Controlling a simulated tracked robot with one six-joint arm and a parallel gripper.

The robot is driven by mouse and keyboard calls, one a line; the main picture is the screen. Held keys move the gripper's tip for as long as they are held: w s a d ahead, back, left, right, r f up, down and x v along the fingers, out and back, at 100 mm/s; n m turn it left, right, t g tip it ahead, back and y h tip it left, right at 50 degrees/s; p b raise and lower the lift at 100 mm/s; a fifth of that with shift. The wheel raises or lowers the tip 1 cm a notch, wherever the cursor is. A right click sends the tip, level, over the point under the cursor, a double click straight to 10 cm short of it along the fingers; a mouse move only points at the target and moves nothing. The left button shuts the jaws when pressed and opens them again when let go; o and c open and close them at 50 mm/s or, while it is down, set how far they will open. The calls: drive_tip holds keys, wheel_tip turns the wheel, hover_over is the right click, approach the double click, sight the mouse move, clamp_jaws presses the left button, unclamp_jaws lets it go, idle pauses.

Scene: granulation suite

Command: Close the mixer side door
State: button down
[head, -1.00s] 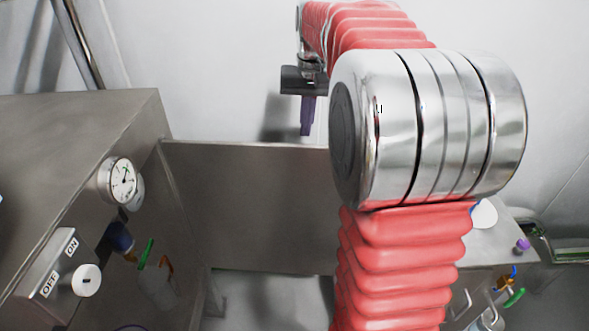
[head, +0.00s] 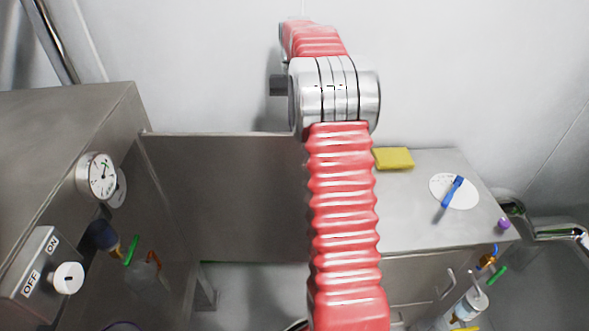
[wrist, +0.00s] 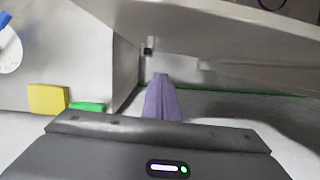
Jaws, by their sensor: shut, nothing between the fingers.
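The mixer (head: 60,130) is the steel cabinet at the left of the head view. Its side door (head: 225,190), a flat steel panel, stands open and reaches right from the cabinet's far edge until my arm hides its end. In the wrist view, a large steel panel that looks like the door (wrist: 230,40) crosses the top. My gripper (wrist: 161,80) shows there as purple fingers held together, empty, below that panel. I cannot tell whether they touch it. In the head view the fingers are hidden behind my arm, beyond the door.
A steel counter (head: 440,225) stands at the right with a yellow block (head: 394,158), a white disc (head: 468,196) and a blue tool (head: 452,190). The mixer carries a gauge (head: 97,176) and an ON/OFF switch (head: 67,278). Bottles hang beside both. A white wall stands behind.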

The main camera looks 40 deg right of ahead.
sight(294, 170)
drive_tip(key=shift+f, duration=0.1)
drive_tip(key=shift+s+a+f, duration=0.65)
drive_tip(key=shift+s+f, duration=0.2)
drive_tip(key=shift+f, duration=0.75)
drive_tip(key=shift+s+a+f, duration=0.65)
drive_tip(key=shift+s+f, duration=0.2)
drive_tip(key=shift+f, duration=0.7)
drive_tip(key=shift+s+a+f, duration=0.65)
drive_tip(key=shift+s+f, duration=0.2)
drive_tip(key=shift+f, duration=0.75)
drive_tip(key=shift+s+a, duration=0.1)
